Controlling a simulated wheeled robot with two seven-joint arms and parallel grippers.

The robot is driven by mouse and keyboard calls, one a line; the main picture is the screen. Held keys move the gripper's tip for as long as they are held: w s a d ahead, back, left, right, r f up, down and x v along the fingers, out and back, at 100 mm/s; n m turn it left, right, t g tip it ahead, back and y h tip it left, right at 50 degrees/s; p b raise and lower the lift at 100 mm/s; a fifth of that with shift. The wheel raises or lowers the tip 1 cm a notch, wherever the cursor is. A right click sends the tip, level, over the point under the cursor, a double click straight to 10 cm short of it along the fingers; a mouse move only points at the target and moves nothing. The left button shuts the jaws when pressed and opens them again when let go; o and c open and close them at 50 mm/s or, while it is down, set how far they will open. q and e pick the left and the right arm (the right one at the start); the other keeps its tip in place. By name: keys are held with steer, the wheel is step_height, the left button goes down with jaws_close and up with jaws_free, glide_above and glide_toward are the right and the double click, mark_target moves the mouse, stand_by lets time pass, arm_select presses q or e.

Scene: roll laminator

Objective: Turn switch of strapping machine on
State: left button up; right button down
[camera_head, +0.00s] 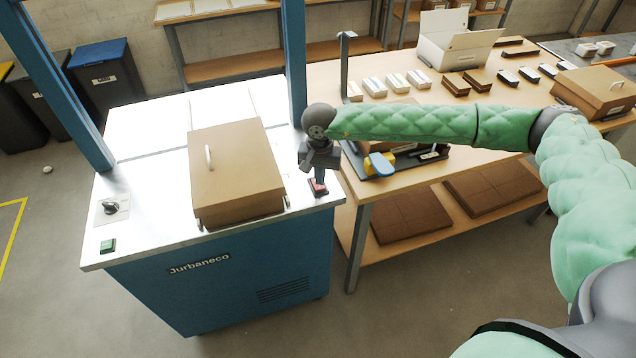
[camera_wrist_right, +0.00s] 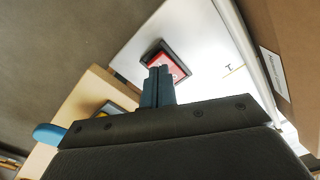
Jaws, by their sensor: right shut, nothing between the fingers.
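The strapping machine (camera_head: 250,280) is a blue cabinet with a white top and a blue frame. A red switch in a dark housing (camera_head: 318,188) sits at the right front corner of its top; it also shows in the right wrist view (camera_wrist_right: 178,66). A black knob (camera_head: 111,207) and a green button (camera_head: 108,245) sit at the left front of the top. My right gripper (camera_head: 319,180) is shut and empty, pointing down at the red switch; its fingertips (camera_wrist_right: 160,70) overlap the switch in the wrist view. I cannot tell whether they touch it. My left gripper is not in view.
A brown box (camera_head: 236,170) lies on the machine top, left of my gripper. A wooden table (camera_head: 460,125) with boxes and small items stands at the right, close to the machine. Blue frame posts (camera_head: 294,60) rise from the machine. Bins (camera_head: 108,80) stand back left.

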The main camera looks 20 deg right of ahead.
mark_target(320, 187)
stand_by(0.4)
steer(key=shift+f+b, duration=1)
stand_by(0.7)
steer(key=shift+r, duration=3.55)
